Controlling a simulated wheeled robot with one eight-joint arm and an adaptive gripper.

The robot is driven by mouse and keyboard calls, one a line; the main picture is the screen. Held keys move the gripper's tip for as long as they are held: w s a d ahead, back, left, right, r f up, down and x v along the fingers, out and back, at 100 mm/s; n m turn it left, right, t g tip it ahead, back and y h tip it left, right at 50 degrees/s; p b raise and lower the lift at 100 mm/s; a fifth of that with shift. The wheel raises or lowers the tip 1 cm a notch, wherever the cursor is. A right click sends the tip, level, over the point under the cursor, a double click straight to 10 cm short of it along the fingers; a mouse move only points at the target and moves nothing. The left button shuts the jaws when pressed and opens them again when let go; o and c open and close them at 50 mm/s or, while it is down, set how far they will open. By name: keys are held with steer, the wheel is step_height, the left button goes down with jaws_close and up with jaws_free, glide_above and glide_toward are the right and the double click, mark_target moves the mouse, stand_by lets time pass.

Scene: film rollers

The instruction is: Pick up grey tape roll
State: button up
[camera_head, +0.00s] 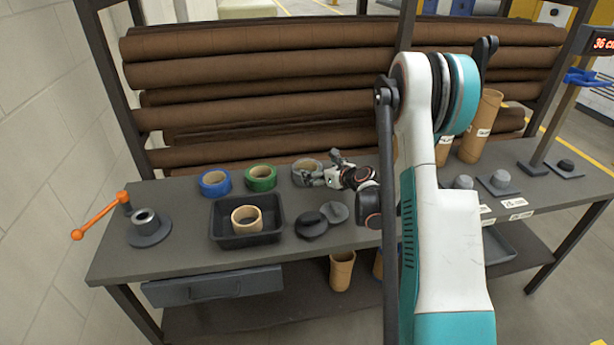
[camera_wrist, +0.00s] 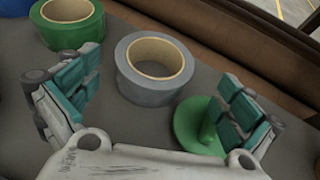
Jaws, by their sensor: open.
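The grey tape roll (camera_wrist: 152,86) lies flat on the bench, its tan core showing, in the wrist view. It also shows in the head view (camera_head: 303,166), partly hidden by my gripper. My gripper (camera_head: 318,176) is open and empty over the bench, beside the roll. In the wrist view its two teal-padded fingers (camera_wrist: 155,105) stand wide apart, with the grey roll in the space ahead of and between them. I cannot tell the height of the fingertips over the bench.
A green tape roll (camera_head: 260,177) and a blue tape roll (camera_head: 215,183) lie to the left. A black tray (camera_head: 270,236) holds a tan roll (camera_head: 246,218). Dark knobbed discs (camera_head: 312,226) lie in front. A green knobbed disc (camera_wrist: 200,125) lies close to the right finger. Brown rolls (camera_head: 260,75) are stacked behind.

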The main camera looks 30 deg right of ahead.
mark_target(302, 166)
steer(key=shift+x, duration=1.15)
steer(key=b+x, duration=0.2)
steer(key=x, duration=0.1)
steer(key=b+x, duration=0.1)
steer(key=x, duration=0.1)
steer(key=shift+a+f, duration=0.2)
steer(key=shift+a, duration=0.1)
steer(key=shift+r, duration=0.1)
steer(key=c, duration=1.1)
